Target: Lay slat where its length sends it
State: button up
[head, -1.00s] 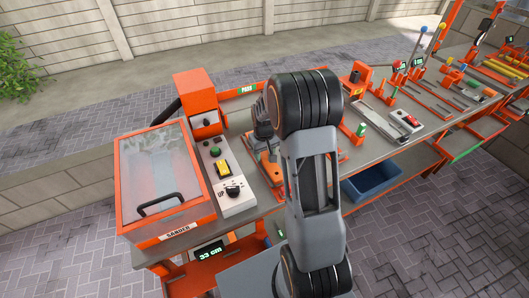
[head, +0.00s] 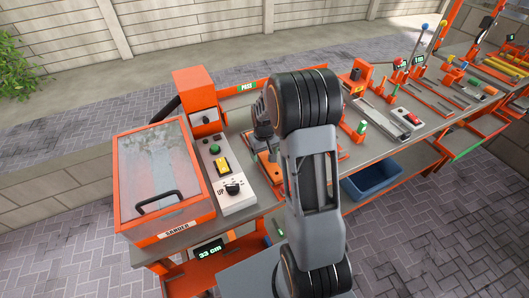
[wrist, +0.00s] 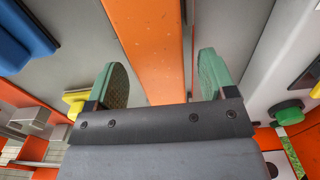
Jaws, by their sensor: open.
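In the wrist view, a long flat orange strip (wrist: 153,50) runs between the two green finger pads of my gripper (wrist: 161,62). The pads stand apart with a gap on each side of the strip. I cannot tell whether this strip is the slat or part of a bench fixture. In the head view, my gripper (head: 262,128) points down over the bench behind an orange piece (head: 270,168), and my arm hides much of that area. A display (head: 209,252) under the bench reads 33 cm.
The sander (head: 160,185) with a clear lid stands at the left, beside a white control panel (head: 226,175) with buttons. A PASS sign (head: 247,86) is at the back. A blue bin (head: 372,183) sits below the bench. Several tools crowd the right.

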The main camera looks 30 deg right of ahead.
notch_tip(320, 180, up, 14)
dwell(0.7)
jog(key=shift+f, duration=0.1)
